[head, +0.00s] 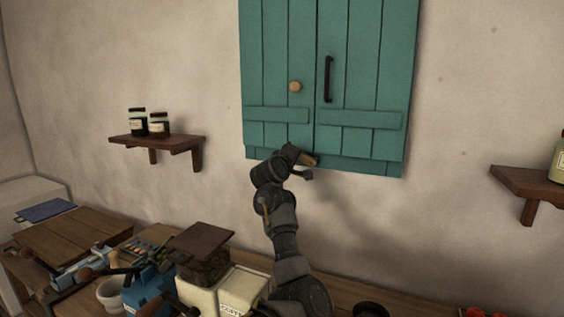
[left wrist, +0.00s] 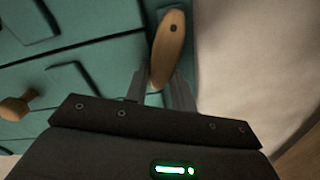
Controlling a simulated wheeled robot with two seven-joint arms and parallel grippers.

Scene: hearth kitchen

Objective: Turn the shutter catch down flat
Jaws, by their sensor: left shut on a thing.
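The teal shutter (head: 362,75) hangs on the wall with both leaves closed. The wooden catch (head: 311,161) is at its lower edge, small and partly hidden by my left gripper (head: 301,160). In the left wrist view the catch (left wrist: 169,45) is a tan oblong piece with a dark pivot screw at its far end. My left gripper (left wrist: 160,92) is shut on the catch's near end, one finger on each side. My right gripper is not in view.
A round wooden knob (head: 295,87) and a black handle (head: 328,79) stick out of the shutter above. A shelf with jars (head: 158,140) is at the left, another shelf (head: 530,184) at the right. The counter below is crowded with canisters (head: 240,289) and boards (head: 72,241).

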